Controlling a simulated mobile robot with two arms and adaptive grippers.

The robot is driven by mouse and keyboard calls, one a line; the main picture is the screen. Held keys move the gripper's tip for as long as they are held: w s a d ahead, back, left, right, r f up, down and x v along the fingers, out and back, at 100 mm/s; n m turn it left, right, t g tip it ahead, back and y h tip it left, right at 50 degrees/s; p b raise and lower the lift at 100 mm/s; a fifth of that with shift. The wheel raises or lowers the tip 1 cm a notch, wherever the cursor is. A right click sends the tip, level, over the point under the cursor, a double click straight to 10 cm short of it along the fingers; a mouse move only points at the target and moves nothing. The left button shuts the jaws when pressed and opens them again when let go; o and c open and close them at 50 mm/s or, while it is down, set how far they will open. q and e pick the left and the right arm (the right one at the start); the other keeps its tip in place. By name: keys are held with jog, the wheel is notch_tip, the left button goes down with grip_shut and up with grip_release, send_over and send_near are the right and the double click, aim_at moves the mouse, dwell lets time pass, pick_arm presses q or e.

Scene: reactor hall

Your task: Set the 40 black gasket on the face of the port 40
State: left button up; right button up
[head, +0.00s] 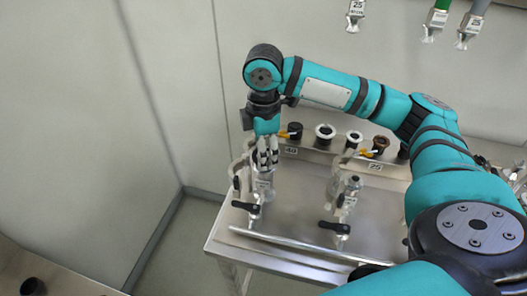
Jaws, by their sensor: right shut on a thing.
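My right gripper (266,164) reaches in from the right and points down at the left side of the steel bench. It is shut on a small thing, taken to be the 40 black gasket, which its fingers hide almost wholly. A steel pipe fitting with a black-handled valve (249,208) stands right below the fingertips. It seems to be the port 40, but its top face is hidden by the gripper. I cannot tell whether the held thing touches it. A label reading 40 (291,150) is on the rack just to the right. My left gripper is out of view.
A second fitting with a black-handled valve (336,227) stands to the right on the steel bench (285,225). Behind, a rack holds several round parts, among them a white-rimmed one (324,131), above a 25 label (375,167). Hoses with metal ends (431,27) hang at top right.

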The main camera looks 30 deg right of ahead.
jog(key=shift+f+b, duration=1.2)
jog(key=shift+b, duration=0.2)
jog(key=shift+s+r+p, duration=0.1)
jog(key=shift+r+p, duration=0.2)
jog(key=shift+p, duration=0.4)
jog(key=shift+f, duration=0.15)
jog(key=shift+s+a+f, duration=0.1)
jog(key=shift+f, duration=0.1)
jog(key=o, duration=1)
jog(key=shift+c, duration=0.2)
